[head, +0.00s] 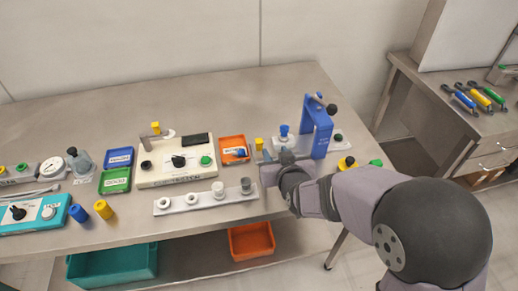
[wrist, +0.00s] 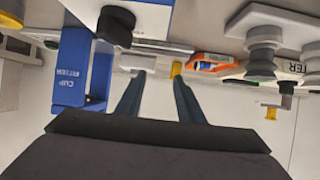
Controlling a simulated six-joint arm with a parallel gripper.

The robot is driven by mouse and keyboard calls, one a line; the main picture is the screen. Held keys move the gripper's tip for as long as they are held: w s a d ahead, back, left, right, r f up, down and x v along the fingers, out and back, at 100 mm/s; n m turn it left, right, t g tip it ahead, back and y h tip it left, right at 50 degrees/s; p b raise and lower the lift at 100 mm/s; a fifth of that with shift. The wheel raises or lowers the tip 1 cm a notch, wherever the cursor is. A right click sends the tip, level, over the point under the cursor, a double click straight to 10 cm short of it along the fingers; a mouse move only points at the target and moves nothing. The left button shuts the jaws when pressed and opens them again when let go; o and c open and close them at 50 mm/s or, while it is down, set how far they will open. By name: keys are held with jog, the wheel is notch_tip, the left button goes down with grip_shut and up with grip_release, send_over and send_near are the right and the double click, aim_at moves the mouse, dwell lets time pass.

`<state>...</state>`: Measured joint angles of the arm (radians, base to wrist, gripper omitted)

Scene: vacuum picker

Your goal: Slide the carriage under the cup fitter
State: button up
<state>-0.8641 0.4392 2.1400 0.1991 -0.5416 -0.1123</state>
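The blue cup fitter (head: 318,130) stands upright at the right end of the bench, with a black-ended lever at its top. In the wrist view its blue labelled body (wrist: 72,75) is at the left. A pale rail base (head: 338,146) runs through its foot. A blue piece (head: 284,130) and a yellow peg (head: 259,144) stand left of the frame; which part is the carriage is unclear. My gripper (wrist: 158,76) is open, its fingers apart. A yellow piece (wrist: 177,69) shows by the right fingertip; contact cannot be told. My gripper hides part of the rail in the head view.
A white strip with several fittings (head: 205,197) lies left of my gripper. Behind it are an orange tray (head: 234,142) and a cream tester box (head: 160,172). Small yellow and green pieces (head: 347,163) lie right of my wrist. The back of the bench is clear.

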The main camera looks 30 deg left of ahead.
aim_at(259, 143)
jog(key=a, duration=0.1)
jog(key=s+a+y, duration=0.1)
jog(key=a, duration=0.1)
jog(key=shift+s+a+r, duration=0.1)
jog(key=shift+s+a, duration=0.05)
jog(key=shift+p+x, duration=0.75)
jog(key=shift+x, duration=2.9)
